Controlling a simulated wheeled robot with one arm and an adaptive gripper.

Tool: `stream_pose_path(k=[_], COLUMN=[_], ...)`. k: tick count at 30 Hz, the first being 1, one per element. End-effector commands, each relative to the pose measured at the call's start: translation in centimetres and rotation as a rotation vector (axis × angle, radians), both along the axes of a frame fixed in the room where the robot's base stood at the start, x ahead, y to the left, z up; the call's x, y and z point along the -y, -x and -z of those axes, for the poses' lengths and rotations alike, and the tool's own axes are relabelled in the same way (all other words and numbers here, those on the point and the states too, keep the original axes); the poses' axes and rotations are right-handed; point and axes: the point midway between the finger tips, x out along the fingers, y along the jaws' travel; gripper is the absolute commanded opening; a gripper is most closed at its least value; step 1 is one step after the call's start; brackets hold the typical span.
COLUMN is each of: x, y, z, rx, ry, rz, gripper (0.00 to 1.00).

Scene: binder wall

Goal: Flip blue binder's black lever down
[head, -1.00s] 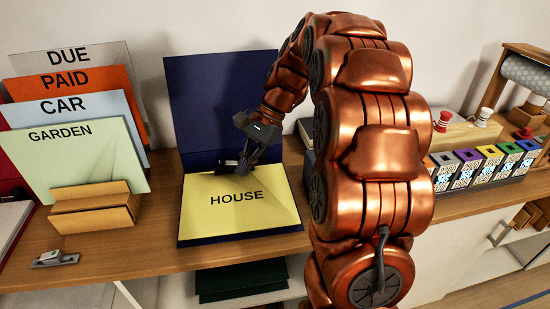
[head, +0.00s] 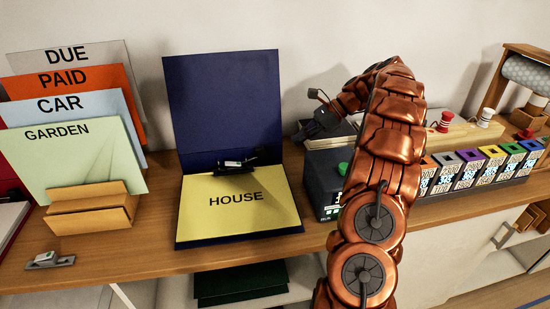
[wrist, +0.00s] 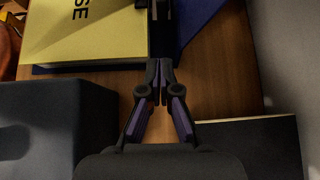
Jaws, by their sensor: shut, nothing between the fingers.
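The blue binder (head: 222,95) lies open, its cover upright against the wall and a yellow sheet marked HOUSE (head: 238,217) in front. Its black lever mechanism (head: 236,168) sits low at the fold, with a small pale patch on it. The lever looks low there, but its exact angle is too small to tell. In the wrist view the yellow sheet (wrist: 88,32) is at upper left. My gripper (head: 299,136) is right of the binder, apart from it in the head view. In the wrist view my gripper (wrist: 160,66) has its fingertips together and empty.
A dark box with a green button (head: 325,180) stands right of the binder, below my gripper. Labelled folders (head: 75,165) in a wooden holder are at left. A row of small coloured-top boxes (head: 468,172) is at right.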

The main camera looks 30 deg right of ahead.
Motion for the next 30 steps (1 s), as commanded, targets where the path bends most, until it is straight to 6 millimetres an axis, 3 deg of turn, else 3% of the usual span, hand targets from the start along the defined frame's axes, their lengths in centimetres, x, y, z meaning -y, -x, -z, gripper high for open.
stream_pose_path(k=[14,30], x=[-0.6,-5.4], y=[-0.2,-2.3], z=[0.4,4.6], rx=[-0.001,-0.003], ry=[-0.001,-0.001], rz=[-0.002,0.000], gripper=[0.00,0.00])
